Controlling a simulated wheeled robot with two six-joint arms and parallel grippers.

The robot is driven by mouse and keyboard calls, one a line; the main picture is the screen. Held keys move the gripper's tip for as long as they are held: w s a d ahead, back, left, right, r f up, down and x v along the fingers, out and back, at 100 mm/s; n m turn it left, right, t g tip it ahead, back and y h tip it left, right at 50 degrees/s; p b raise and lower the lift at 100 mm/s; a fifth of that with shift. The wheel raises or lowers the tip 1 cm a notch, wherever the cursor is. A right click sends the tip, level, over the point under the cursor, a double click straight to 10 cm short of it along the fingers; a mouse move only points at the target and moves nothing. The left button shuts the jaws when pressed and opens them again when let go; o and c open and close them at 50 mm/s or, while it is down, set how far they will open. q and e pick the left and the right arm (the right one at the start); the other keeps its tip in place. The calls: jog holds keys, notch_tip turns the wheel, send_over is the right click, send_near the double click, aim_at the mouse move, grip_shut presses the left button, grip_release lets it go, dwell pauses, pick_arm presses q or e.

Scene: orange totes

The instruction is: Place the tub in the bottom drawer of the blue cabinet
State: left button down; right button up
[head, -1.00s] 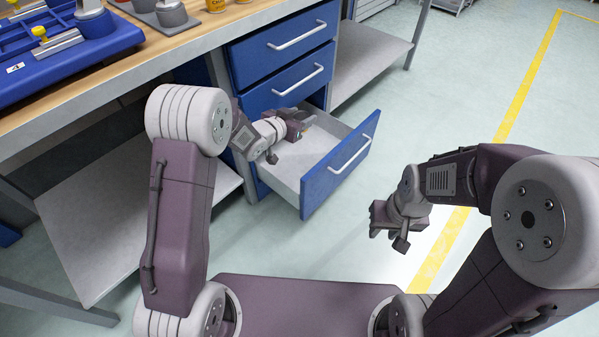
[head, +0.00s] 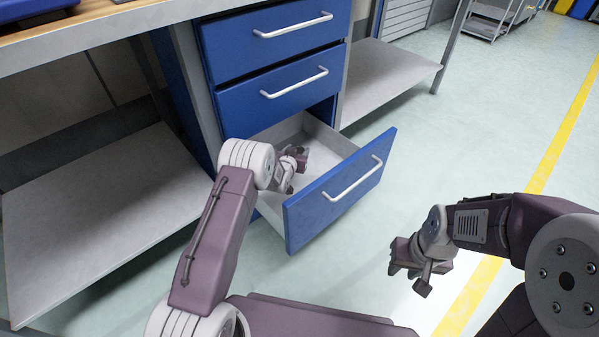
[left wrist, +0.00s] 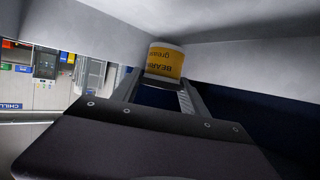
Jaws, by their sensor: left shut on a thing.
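The tub, yellow with a white rim and dark lettering, shows in the left wrist view (left wrist: 165,62), between the fingertips of my left gripper (left wrist: 160,84). In the head view my left gripper (head: 298,157) is down inside the open bottom drawer (head: 338,192) of the blue cabinet (head: 275,75), and is shut on the tub. The tub cannot be made out in the head view. Whether it touches the drawer floor is unclear. My right gripper (head: 405,265) hangs over the floor right of the drawer; its jaw opening cannot be made out.
Two upper blue drawers (head: 280,88) are closed above the open one. A grey lower shelf (head: 100,215) lies to the left and another (head: 395,78) to the right. The pale floor right of the drawer is clear, with a yellow line (head: 550,160).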

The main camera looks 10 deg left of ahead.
pick_arm(q)
notch_tip(320, 180, down, 9)
jog(key=b, duration=0.5)
jog(key=shift+b, duration=0.35)
jog(key=shift+r, duration=0.25)
jog(key=c, duration=0.6)
grip_release()
jog(key=shift+f, duration=0.2)
